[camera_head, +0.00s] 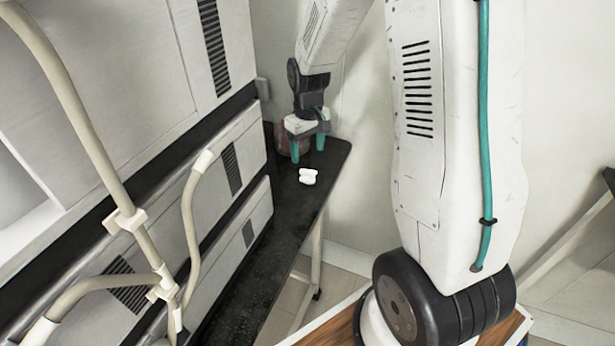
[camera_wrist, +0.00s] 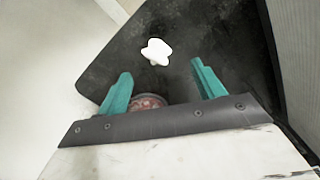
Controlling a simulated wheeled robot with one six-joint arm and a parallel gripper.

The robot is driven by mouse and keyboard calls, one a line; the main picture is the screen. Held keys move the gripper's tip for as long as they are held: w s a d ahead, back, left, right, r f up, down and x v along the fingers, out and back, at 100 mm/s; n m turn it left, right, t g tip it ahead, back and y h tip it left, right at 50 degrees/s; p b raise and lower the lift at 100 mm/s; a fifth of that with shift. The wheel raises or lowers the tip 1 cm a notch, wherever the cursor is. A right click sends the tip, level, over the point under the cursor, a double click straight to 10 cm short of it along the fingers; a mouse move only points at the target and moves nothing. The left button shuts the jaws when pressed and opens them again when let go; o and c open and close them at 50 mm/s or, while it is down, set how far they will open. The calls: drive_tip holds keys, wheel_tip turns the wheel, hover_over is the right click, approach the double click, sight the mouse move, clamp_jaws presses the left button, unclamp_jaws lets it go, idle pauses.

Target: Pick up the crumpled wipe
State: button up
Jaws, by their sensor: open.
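The crumpled wipe (camera_head: 308,176) is a small white lump lying on the black bench top (camera_head: 262,262) near its far end. In the wrist view the wipe (camera_wrist: 156,51) lies on bare black surface, beyond the fingertips and roughly between their lines. My gripper (camera_head: 308,150) has two teal fingers pointing down above the bench, a little behind the wipe in the head view. In the wrist view my gripper (camera_wrist: 160,68) is open, the fingers wide apart with nothing between their tips. The wipe is apart from both fingers.
A round container with reddish contents (camera_wrist: 147,103) sits by the base of the left finger in the wrist view; in the head view a reddish-brown container (camera_head: 283,138) is partly hidden behind my gripper. Grey stacked units (camera_head: 225,165) and beige pipes (camera_head: 90,130) border the bench's left side.

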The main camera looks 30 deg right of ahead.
sight(308, 171)
drive_tip(key=f, duration=0.7)
drive_tip(key=w+f, duration=0.1)
drive_tip(key=f, duration=0.2)
drive_tip(key=shift+d+f, duration=0.2)
drive_tip(key=shift+d, duration=0.1)
drive_tip(key=shift+c, duration=0.3)
drive_tip(key=c, duration=1)
